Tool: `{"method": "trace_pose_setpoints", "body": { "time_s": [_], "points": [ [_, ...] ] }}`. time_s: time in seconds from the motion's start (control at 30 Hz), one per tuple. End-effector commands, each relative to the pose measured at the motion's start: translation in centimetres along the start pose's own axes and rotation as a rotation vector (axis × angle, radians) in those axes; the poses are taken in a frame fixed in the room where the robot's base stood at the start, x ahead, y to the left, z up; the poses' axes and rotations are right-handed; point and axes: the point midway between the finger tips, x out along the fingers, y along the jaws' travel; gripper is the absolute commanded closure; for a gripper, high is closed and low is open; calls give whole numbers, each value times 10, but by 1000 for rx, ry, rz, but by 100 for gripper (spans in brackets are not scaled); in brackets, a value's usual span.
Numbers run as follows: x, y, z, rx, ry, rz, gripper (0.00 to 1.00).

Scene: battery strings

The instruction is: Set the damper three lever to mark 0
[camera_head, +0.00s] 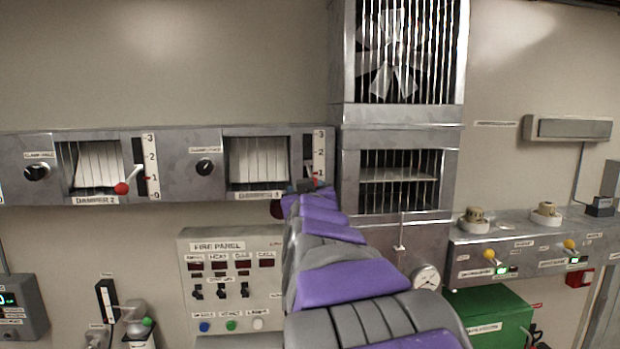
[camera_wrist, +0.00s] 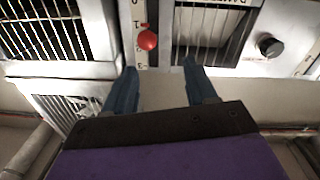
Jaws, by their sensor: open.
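The damper three lever shows as a red knob (camera_wrist: 147,40) in front of its white scale (camera_wrist: 140,12) in the wrist view, which sees the panel upside down. The knob is between the readable 1 and 3; its exact mark is unclear because it stands out from the scale. In the head view the scale (camera_head: 319,152) is at the right end of the damper three panel, and a bit of the red knob (camera_head: 314,180) shows low beside it. My gripper (camera_wrist: 160,68) is open and empty, its blue fingers just short of the knob. In the head view my arm hides the scale's lower end.
Damper three's louvers (camera_head: 258,160) and a black dial (camera_head: 205,166) lie left of the lever. A metal duct with a grille (camera_head: 398,180) stands close on the right. The damper two lever (camera_head: 122,188) is farther left. The fire panel (camera_head: 215,290) is below.

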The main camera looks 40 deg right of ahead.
Motion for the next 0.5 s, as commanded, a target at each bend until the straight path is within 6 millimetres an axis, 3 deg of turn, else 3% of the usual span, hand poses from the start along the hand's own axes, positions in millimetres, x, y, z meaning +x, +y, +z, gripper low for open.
{"method": "trace_pose_setpoints", "body": {
  "time_s": [0.33, 0.5],
  "points": [
    [78, 39, 19, 25, -21, 3, 44],
    [96, 30, 16, 21, -18, 2, 44]
  ]
}}
